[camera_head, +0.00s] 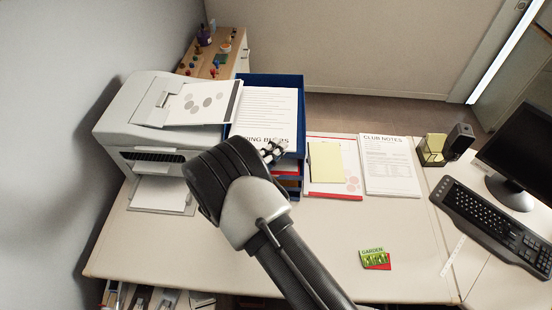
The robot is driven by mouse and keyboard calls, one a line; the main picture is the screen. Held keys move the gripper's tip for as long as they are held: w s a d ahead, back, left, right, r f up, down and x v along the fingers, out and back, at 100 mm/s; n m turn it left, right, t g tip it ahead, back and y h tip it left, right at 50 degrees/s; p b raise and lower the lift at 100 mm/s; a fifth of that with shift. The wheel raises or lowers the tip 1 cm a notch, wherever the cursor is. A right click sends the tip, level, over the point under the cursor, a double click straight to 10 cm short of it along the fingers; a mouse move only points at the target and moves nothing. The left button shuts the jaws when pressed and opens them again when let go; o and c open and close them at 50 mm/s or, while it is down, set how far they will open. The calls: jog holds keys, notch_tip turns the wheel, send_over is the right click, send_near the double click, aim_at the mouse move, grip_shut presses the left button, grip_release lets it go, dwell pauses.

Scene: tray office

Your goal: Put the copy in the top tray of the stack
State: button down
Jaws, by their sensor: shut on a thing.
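My gripper (273,152) is at the near edge of a white printed sheet (264,112), likely the copy, and is shut on it. The sheet has lines of text and a large heading, partly hidden by the fingers, at its near edge. It is over the blue top tray (301,90) of the stack, inside the tray's outline as seen from here. I cannot tell whether it rests on the tray floor or hangs just above. Lower trays with red and white contents show under the near right side; my gripper hides the rest of the stack's front.
A grey printer (117,128) stands left of the stack, with a dotted sheet (205,101) on top and white paper (160,192) in its lower tray. Right of the stack lie papers with a yellow sheet (326,162) and club notes (390,165). The front desk middle is mostly clear.

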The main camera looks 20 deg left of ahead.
jog(key=shift+w+a, duration=0.1)
jog(key=shift+w, duration=0.35)
jog(key=c, duration=1.7)
grip_release()
jog(key=v, duration=1.2)
